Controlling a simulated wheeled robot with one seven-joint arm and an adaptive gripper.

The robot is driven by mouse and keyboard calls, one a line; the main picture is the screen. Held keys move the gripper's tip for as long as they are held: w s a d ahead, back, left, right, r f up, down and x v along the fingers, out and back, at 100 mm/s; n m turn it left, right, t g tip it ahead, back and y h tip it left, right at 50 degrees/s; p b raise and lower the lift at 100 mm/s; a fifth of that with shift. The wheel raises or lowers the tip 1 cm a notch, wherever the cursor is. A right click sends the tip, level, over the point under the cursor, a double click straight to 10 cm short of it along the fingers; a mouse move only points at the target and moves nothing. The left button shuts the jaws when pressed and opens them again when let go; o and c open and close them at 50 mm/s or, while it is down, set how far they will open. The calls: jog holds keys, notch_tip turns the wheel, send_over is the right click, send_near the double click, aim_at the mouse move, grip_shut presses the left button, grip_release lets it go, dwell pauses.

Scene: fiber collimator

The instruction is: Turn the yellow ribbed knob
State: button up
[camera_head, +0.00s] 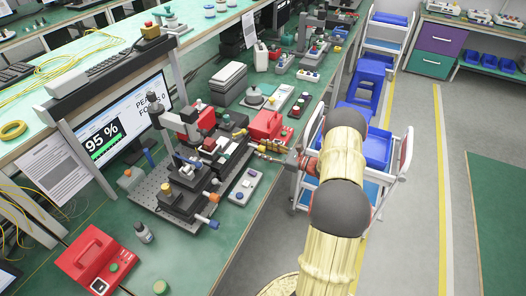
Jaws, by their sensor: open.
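The fiber collimator setup stands on a perforated metal breadboard (147,191) on the green bench. It has dark stacked stages with small coloured knobs. A small yellow knob (166,187) stands upright on the near-left stage; its ribs are too small to make out. My gripper (262,150) reaches in from the right, next to a red box. It is small in view, open, and apart from the yellow knob. I see nothing held in it.
A monitor (125,118) behind the setup reads 95 %. A red box (265,125) sits close behind my gripper. A grey box with buttons (244,187), a small bottle (144,232) and a red device (97,260) stand nearby. The bench front is mostly clear.

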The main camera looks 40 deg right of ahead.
jog(key=shift+w+a, duration=0.1)
jog(key=shift+w, duration=0.05)
jog(key=shift+c, duration=0.6)
grip_shut()
